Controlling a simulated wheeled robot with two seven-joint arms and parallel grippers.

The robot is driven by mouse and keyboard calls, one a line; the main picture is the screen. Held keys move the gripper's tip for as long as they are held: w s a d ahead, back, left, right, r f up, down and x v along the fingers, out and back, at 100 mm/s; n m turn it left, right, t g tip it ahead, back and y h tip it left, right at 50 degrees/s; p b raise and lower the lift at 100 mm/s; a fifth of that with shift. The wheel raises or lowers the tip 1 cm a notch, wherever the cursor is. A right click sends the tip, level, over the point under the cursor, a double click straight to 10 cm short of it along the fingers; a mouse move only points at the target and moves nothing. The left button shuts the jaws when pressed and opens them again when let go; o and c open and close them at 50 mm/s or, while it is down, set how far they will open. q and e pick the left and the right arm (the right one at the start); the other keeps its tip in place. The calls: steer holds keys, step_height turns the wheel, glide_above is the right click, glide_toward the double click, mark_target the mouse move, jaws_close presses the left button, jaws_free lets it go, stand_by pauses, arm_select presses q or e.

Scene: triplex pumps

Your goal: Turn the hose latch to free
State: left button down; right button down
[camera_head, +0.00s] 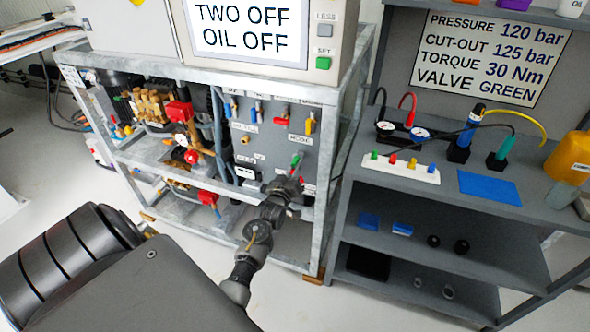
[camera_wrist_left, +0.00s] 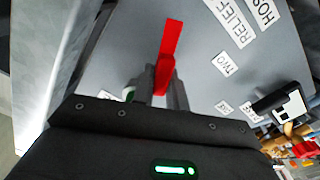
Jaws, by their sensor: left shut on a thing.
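A red lever (camera_wrist_left: 171,40) stands out against the grey panel (camera_wrist_left: 120,50) in the left wrist view. My left gripper (camera_wrist_left: 162,84) is shut on the near end of this lever, with a finger on each side. In the head view my left gripper (camera_head: 290,186) is at the lower right of the pump panel (camera_head: 262,150), just below a green and red handle (camera_head: 296,162). My right gripper is out of view.
A black-and-white box (camera_wrist_left: 289,105) sticks out from the panel right of my gripper in the wrist view. The frame post (camera_head: 335,150) stands close on the right. A grey shelf (camera_head: 375,190) holds coloured plugs and tools. Light floor lies in front.

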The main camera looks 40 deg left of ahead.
arm_select(q)
steer(key=shift+n+p, duration=0.45)
steer(key=shift+n, duration=0.55)
steer(key=n+p, duration=0.1)
steer(key=n, duration=0.2)
steer(key=shift+a+f+n+p, duration=0.1)
steer(key=shift+a+n+p, duration=0.05)
steer(key=shift+n+p, duration=0.2)
steer(key=n, duration=0.2)
steer(key=n+p, duration=0.1)
steer(key=n, duration=0.1)
steer(key=shift+s+a+f+p, duration=0.1)
steer(key=shift+f+p, duration=0.1)
steer(key=shift+p, duration=0.1)
steer(key=shift+f+n+p, duration=0.15)
steer(key=shift+n+p, duration=0.25)
steer(key=shift+n, duration=1.05)
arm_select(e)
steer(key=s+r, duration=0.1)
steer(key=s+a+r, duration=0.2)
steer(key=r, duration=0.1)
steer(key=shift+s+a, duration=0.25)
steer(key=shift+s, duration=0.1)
arm_select(q)
steer(key=shift+f, duration=0.1)
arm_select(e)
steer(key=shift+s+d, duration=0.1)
